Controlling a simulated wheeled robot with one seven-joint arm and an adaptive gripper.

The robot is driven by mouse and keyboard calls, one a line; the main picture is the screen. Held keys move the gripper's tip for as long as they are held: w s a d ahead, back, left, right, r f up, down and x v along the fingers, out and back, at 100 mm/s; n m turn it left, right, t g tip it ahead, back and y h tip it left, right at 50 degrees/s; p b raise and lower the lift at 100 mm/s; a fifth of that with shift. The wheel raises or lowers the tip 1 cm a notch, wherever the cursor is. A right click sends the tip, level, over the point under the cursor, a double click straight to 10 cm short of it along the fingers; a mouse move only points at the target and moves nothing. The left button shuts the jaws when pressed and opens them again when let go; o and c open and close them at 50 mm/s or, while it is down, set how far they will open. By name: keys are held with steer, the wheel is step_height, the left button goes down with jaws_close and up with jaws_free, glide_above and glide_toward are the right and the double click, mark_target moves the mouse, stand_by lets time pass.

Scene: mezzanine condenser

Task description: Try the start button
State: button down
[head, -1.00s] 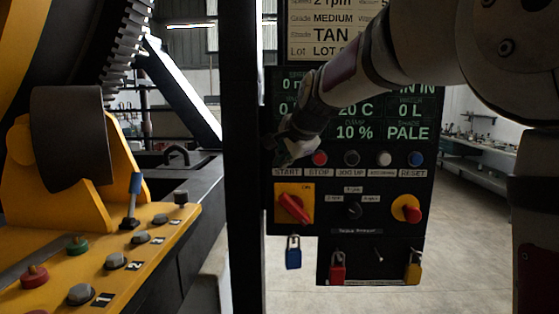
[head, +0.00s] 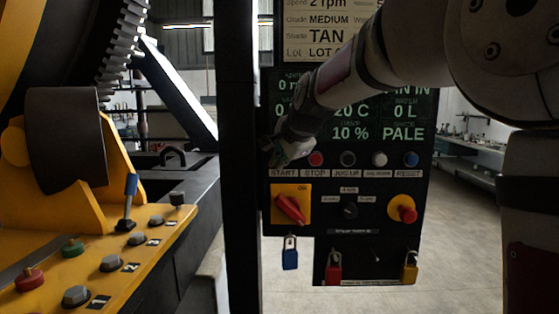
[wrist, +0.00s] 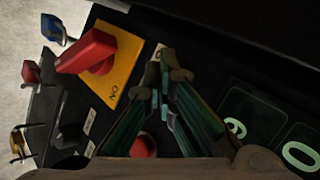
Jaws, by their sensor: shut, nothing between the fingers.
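The black control panel (head: 300,220) stands in the middle of the head view. The START label (head: 283,173) shows at the left of its button row, but the start button above it is hidden behind my gripper (head: 278,158). My gripper is shut and empty, with its tips at or very near the start button's place; I cannot tell whether they touch. In the wrist view my gripper (wrist: 166,65) points at the panel face, its tips beside a partly covered white label (wrist: 157,52). The red STOP button (head: 316,159) is just to the right.
A red rotary switch (head: 291,209) on a yellow plate sits below START, with a blue padlock (head: 290,254) under it. A red emergency knob (head: 407,212) is at the right. A dark post (head: 243,150) stands close left of the panel. A yellow button console (head: 130,250) is further left.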

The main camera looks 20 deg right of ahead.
steer(key=shift+s+a+p, duration=0.2)
steer(key=shift+s+p, duration=0.1)
steer(key=shift+s, duration=0.3)
steer(key=s+p, duration=0.1)
steer(key=s+a+p, duration=0.1)
steer(key=s, duration=0.1)
steer(key=s+p, duration=0.1)
steer(key=shift+s+a, duration=0.25)
steer(key=shift+s, duration=0.15)
stand_by(0.4)
steer(key=s+f+n+g, duration=0.2)
steer(key=s+n, duration=0.5)
steer(key=s, duration=1.1)
steer(key=s+d+f+n+g, duration=0.1)
steer(key=s+f+n, duration=0.4)
steer(key=s, duration=1.3)
steer(key=n+g, duration=0.1)
steer(key=n, duration=0.1)
steer(key=shift+s+d+f+n+h, duration=0.2)
steer(key=shift+s+n+h, duration=0.1)
steer(key=shift+h, duration=0.1)
